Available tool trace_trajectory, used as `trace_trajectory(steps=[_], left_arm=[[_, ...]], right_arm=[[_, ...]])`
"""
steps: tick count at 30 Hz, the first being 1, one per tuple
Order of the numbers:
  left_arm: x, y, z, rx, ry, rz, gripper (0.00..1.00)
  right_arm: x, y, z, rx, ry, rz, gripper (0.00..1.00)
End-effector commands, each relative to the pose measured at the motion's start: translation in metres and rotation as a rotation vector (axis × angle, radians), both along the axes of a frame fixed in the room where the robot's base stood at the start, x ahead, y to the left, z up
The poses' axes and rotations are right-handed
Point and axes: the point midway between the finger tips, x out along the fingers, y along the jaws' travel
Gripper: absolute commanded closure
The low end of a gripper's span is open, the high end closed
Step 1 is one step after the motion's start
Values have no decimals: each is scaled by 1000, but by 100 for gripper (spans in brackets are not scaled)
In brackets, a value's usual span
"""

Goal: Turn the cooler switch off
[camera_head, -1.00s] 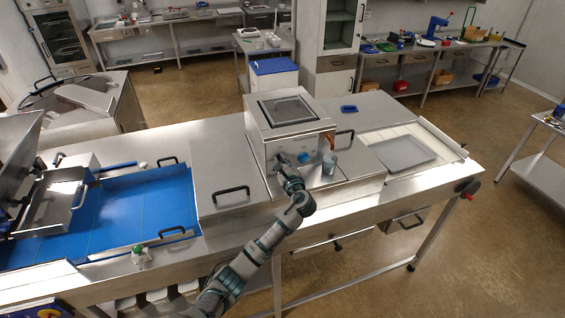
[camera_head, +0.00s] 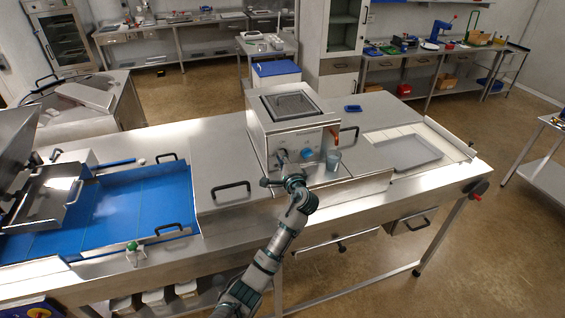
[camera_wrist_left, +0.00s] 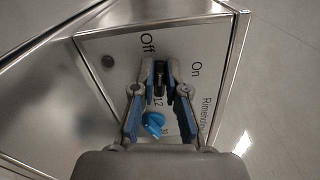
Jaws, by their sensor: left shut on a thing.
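The cooler (camera_head: 291,104) is a steel box with a window on top, standing on the bench. In the left wrist view its front panel (camera_wrist_left: 112,45) carries the words Off and On and the start of "Rimehold". A dark switch (camera_wrist_left: 160,72) sits between these two words. My left gripper (camera_wrist_left: 160,78) has its fingertips around the switch, shut on it. The fingers partly hide the switch, so I cannot tell its exact setting. In the head view the left gripper (camera_head: 281,160) is at the panel's left side. My right gripper is out of view.
A blue knob (camera_wrist_left: 153,122) is on the panel close to the fingers. An orange lever (camera_head: 335,134) and a cup (camera_head: 333,160) are at the cooler's right front. A grey tray (camera_head: 407,153) lies further right. A lidded section with a handle (camera_head: 231,187) is left.

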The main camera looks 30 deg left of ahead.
Motion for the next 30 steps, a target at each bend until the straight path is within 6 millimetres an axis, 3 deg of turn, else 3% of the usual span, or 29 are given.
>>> trace_trajectory(steps=[9,27,28,30], left_arm=[[0,1,1,-90,-116,-3,100],[1,0,2,-115,-146,-5,100],[1,0,2,-115,-146,-5,85],[0,0,2,-116,-146,-4,68]], right_arm=[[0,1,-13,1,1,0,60],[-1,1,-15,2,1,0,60],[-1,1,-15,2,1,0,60],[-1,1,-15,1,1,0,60]])
